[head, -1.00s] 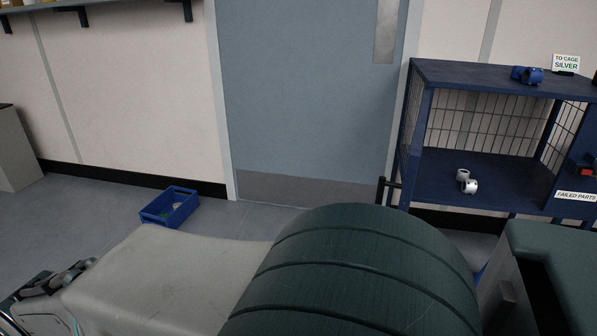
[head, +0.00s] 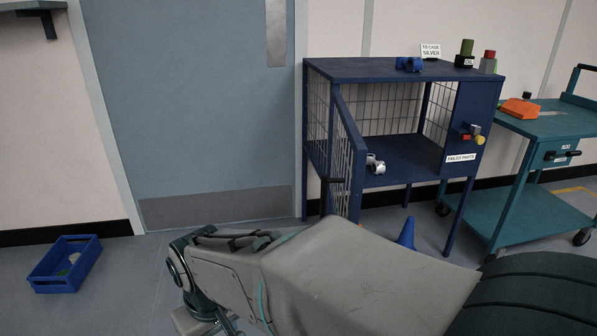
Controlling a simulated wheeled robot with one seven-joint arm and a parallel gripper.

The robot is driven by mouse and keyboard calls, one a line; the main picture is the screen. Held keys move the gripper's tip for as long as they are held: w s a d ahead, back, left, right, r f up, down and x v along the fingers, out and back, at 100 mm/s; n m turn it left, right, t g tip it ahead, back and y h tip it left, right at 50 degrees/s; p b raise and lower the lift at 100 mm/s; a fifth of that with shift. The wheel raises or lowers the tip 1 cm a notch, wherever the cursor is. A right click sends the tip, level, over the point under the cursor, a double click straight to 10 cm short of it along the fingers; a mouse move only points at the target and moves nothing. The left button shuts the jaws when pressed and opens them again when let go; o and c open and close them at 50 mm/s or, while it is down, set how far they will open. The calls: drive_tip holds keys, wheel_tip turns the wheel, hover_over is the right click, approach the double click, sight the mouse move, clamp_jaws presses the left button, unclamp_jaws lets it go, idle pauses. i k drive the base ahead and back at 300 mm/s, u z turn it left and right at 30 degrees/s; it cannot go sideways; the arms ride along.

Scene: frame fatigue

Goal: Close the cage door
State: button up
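The blue cage (head: 375,72) stands against the wall right of the grey door, its front open. Its mesh cage door (head: 346,160) is swung outward toward me at the cage's left front side, with a dark handle (head: 332,181) on it. White and grey parts (head: 376,165) lie on the cage floor, just right of the door's edge. My arm reaches across the foreground to the left. My gripper (head: 205,325) is at the lower left, well left of and nearer than the cage door, apart from it. It is mostly cut off by the bottom edge; its fingers cannot be made out.
A blue motor-like part (head: 409,64) and small blocks (head: 466,52) sit on the cage top. A blue cone (head: 407,233) stands on the floor below. A teal cart (head: 540,205) is at right, a blue bin (head: 65,264) on the floor at left. Floor before the grey door is clear.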

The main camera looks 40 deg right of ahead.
sight(338, 106)
drive_tip(key=z, duration=1.5)
drive_tip(key=k, duration=1.15)
drive_tip(key=u, duration=0.95)
drive_tip(key=i, duration=1.35)
drive_tip(key=z, duration=0.6)
